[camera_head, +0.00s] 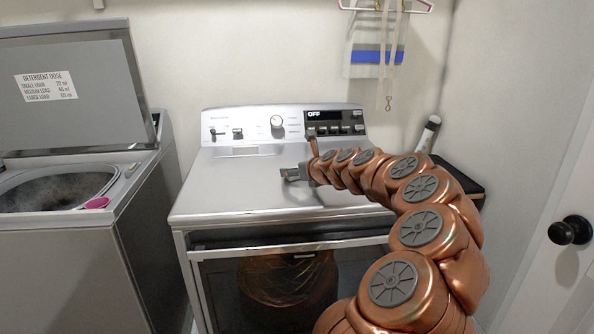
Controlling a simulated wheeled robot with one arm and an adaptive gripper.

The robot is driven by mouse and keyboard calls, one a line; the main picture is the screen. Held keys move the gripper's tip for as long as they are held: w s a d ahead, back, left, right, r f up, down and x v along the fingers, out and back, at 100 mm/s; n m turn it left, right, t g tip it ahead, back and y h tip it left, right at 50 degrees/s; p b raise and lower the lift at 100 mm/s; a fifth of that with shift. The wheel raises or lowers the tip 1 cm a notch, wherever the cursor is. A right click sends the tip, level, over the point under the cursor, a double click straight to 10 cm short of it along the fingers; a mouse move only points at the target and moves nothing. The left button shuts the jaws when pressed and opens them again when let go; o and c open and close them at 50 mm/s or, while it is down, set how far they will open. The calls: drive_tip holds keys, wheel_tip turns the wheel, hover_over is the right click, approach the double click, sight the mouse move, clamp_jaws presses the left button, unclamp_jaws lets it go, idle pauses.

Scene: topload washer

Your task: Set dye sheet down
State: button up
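My gripper (292,174) is small and dark grey in this view. It is over the top of the silver front-load machine (228,187), near the middle and short of the control panel. A small dark shape shows at its tip, but I cannot tell whether that is the fingers or a thin sheet between them. I cannot make out a dye sheet for certain anywhere. Whether the gripper touches the machine's top is unclear.
The open topload washer (125,190) stands at left, with its raised lid (85,110) and a pink round item (97,203) on its rim. The left part of the silver top is clear. A door knob (571,230) is at right.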

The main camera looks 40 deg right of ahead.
drive_tip(key=shift+f, duration=0.1)
drive_tip(key=o, duration=0.7)
drive_tip(key=shift+s+r, duration=0.1)
drive_tip(key=shift+r, duration=0.15)
drive_tip(key=v, duration=1.1)
drive_tip(key=shift+s+r, duration=0.2)
drive_tip(key=shift+s, duration=0.15)
